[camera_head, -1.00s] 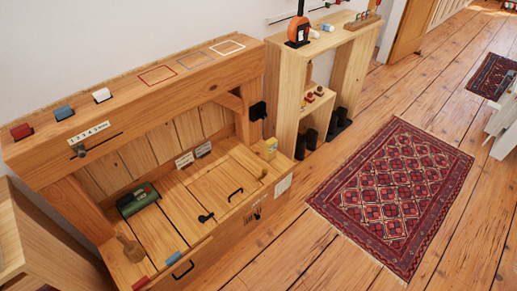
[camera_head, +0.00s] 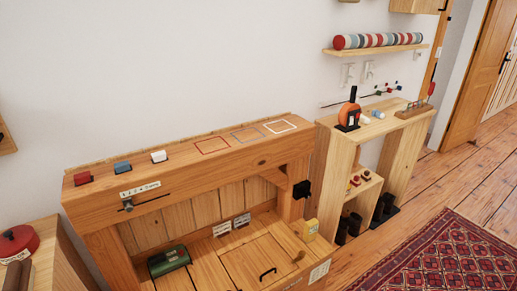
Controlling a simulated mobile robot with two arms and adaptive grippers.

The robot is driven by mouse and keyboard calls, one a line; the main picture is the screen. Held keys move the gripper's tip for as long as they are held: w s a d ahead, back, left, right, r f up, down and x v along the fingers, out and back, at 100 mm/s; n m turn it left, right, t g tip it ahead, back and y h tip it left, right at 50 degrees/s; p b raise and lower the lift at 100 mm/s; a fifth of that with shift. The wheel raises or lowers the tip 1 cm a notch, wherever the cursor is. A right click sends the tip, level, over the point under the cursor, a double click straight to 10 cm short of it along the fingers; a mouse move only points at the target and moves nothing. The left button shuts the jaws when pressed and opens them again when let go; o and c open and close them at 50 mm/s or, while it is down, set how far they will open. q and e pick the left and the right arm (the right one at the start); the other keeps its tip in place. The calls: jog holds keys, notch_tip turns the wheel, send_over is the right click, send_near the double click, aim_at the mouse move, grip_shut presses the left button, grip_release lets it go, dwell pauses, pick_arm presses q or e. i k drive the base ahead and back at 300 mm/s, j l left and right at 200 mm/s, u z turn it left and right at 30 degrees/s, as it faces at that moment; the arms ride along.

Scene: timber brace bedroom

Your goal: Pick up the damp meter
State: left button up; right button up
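I cannot tell for certain which thing is the damp meter. A dark green device (camera_head: 169,260) lies at the left of that deck. An orange and black device (camera_head: 349,112) stands upright on the light wooden shelf unit to the right. Neither of my grippers shows in the view.
The bench's raised beam (camera_head: 190,158) carries red, blue and white blocks and several outlined squares. The shelf unit (camera_head: 335,160) stands right of it. A red pot (camera_head: 18,243) is at far left. A patterned rug (camera_head: 445,262) lies on the floor at right.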

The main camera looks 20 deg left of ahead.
aim_at(311, 226)
jog(key=i+l+u, duration=0.1)
jog(key=i+l, duration=0.25)
jog(key=i+l+u, duration=0.1)
jog(key=i+l, duration=0.25)
jog(key=i+l+u, duration=0.1)
jog(key=i+l, duration=0.25)
jog(key=l, duration=0.2)
jog(key=i+l+u, duration=0.15)
jog(key=i+l, duration=0.15)
jog(key=l, duration=0.15)
